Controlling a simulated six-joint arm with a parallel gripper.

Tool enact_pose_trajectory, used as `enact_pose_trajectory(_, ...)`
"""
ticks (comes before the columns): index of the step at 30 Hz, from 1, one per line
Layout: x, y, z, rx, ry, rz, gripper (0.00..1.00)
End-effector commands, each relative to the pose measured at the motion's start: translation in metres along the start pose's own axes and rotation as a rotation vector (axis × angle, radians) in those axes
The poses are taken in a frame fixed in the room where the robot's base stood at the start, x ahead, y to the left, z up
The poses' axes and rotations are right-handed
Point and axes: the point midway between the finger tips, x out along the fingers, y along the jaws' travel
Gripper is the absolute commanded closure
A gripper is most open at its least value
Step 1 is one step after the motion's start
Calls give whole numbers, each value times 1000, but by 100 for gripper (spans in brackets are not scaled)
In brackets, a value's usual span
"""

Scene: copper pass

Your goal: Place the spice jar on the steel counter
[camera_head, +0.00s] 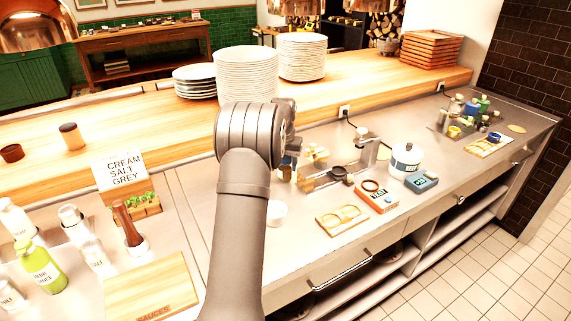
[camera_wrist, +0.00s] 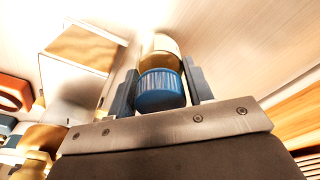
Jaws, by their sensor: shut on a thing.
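My gripper (camera_wrist: 160,78) is shut on the spice jar (camera_wrist: 160,90) in the wrist view. The jar has a ribbed blue lid facing the camera and an amber-brown body beyond it, with one dark finger on each side. In the head view my arm hides most of the gripper and I cannot make out the jar. The steel counter (camera_head: 455,170) runs from the lower middle to the right of the head view. The wrist view does not show clearly whether the jar touches a surface.
Several bottles (camera_head: 470,108) crowd the far right end. Plate stacks (camera_head: 246,75) stand on the wooden ledge behind.

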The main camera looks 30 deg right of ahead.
Motion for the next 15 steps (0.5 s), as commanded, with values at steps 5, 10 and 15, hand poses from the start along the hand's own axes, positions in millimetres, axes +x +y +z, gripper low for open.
enact_pose_trajectory(5,2,0,0,0,2,0,80)
enact_pose_trajectory(10,4,0,0,0,1,0,80)
enact_pose_trajectory(15,5,0,1,0,1,0,31)
